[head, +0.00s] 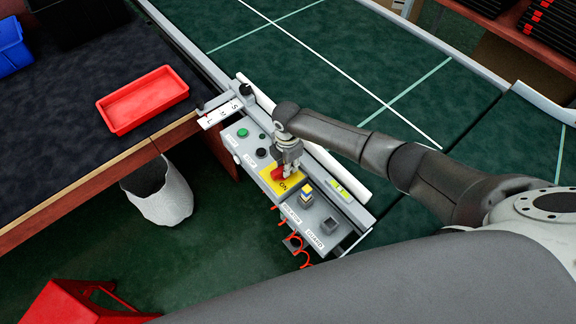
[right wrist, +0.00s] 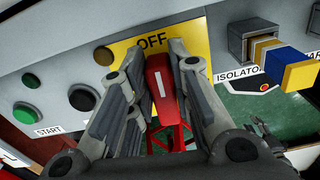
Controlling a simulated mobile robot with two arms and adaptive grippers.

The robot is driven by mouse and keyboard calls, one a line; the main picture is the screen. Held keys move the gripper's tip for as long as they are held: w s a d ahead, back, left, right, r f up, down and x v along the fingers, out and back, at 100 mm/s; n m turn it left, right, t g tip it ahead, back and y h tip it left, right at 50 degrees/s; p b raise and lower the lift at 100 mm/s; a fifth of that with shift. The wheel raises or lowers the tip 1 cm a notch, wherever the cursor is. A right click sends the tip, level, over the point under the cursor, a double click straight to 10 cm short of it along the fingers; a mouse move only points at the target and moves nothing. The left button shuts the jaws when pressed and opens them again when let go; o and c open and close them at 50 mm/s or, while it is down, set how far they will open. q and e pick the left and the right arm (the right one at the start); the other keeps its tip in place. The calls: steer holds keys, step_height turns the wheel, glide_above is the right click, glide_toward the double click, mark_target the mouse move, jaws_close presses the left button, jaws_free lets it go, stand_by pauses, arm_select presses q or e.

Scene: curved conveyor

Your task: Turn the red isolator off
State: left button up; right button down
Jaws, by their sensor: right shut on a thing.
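The red isolator handle (right wrist: 160,85) sits on a yellow plate (right wrist: 130,48) on the grey control panel. In the right wrist view it stands between my two right fingers (right wrist: 157,52), its white line roughly upright below the word OFF. In the head view my right gripper (head: 285,163) is at the isolator and partly covers the red handle (head: 278,174). The word ON shows at the near part of the yellow plate (head: 294,181). My right gripper is shut on the handle. My left gripper is not in view.
The panel carries a green button (head: 243,132), a black button (head: 262,153) and a yellow-blue block (head: 306,194) close to the isolator. The green conveyor (head: 300,65) runs behind. A red tray (head: 143,98) lies on the left table; a white bin (head: 165,196) stands below.

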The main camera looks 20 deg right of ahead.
steer(key=shift+a+n, duration=0.1)
steer(key=shift+n, duration=0.4)
steer(key=c, duration=1.3)
jaws_free()
steer(key=shift+w, duration=0.1)
step_height(320, 180, up, 12)
steer(key=shift+f, duration=0.1)
